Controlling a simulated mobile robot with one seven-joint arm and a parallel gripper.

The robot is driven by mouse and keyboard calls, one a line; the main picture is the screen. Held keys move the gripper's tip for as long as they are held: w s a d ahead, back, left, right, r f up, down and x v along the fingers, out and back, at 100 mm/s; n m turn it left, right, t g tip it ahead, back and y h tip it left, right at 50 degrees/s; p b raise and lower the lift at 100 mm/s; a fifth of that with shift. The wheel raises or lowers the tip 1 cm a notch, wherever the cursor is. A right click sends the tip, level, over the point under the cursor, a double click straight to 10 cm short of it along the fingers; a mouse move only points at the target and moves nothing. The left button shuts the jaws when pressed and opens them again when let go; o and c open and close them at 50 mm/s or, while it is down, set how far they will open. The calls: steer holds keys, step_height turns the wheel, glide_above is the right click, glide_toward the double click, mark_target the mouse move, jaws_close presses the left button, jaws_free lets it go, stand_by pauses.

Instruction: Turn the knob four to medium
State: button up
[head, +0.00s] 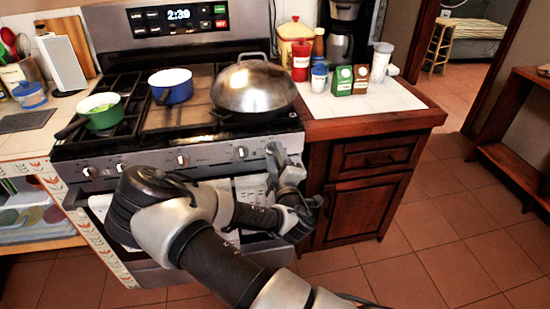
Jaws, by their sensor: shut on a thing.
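The stove (210,172) has a row of several silver knobs along its front panel. A middle knob (182,160) and the knob to its right (240,152) are uncovered. My gripper (273,150) is at the right end of this row, its fingers pointing at the panel. It is shut on the rightmost knob, which the fingers mostly hide, so its angle cannot be read. No printed knob numbers or setting marks are legible.
A large domed silver pan (254,88), a blue pot (171,86) and a green pot (101,111) stand on the stovetop. Jars and a coffee maker (343,35) are on the right counter (399,97). The tiled floor (440,235) at right is clear.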

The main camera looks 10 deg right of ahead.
steer(key=n, duration=0.4)
steer(key=shift+n, duration=0.4)
stand_by(0.4)
steer(key=o, duration=1)
steer(key=shift+o, duration=0.2)
steer(key=s+p, duration=0.5)
steer(key=s, duration=1.2)
steer(key=shift+s, duration=0.25)
